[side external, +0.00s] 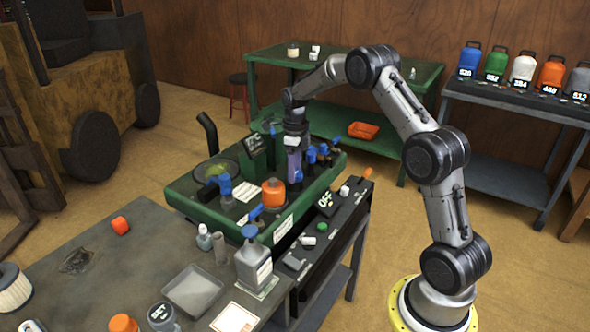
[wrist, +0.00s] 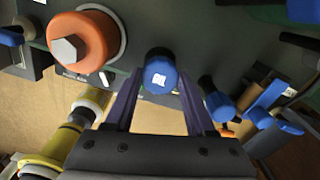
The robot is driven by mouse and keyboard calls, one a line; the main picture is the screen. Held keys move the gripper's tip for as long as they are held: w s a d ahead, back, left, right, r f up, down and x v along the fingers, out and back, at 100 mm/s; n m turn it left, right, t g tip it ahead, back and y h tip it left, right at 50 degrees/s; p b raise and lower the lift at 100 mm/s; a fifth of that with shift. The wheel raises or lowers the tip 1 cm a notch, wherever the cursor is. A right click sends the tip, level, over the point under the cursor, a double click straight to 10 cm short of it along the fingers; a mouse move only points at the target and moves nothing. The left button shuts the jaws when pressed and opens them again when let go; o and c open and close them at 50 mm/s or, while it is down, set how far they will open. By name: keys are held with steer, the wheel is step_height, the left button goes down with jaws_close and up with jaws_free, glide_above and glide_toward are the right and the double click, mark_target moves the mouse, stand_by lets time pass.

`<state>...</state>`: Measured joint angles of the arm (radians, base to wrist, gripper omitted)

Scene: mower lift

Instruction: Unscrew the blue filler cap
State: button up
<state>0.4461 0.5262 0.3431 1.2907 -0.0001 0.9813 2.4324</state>
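The blue filler cap (wrist: 160,76) has a small white label on its top and shows in the middle of the wrist view. The two dark purple fingers of my gripper (wrist: 160,86) reach toward it, one on each side. Their tips come very close to the cap's sides, but whether they touch it is unclear. In the side view my gripper (side external: 294,172) points down over the green mower deck (side external: 188,196), among its blue fittings. The cap is hard to pick out there behind the fingers.
An orange cap with a hex top (wrist: 83,40) stands left of the fingers in the wrist view. Blue-topped fittings (wrist: 268,105) stand close on the right. A black tool shelf (side external: 340,222) runs along the deck's near side. A grey bench (side external: 110,255) holds bottles and a tray.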

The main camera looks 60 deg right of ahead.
jaws_close()
steer(key=n, duration=0.3)
steer(key=shift+n, duration=1.7)
steer(key=shift+n, duration=0.8)
steer(key=n, duration=0.4)
steer(key=shift+n, duration=0.3)
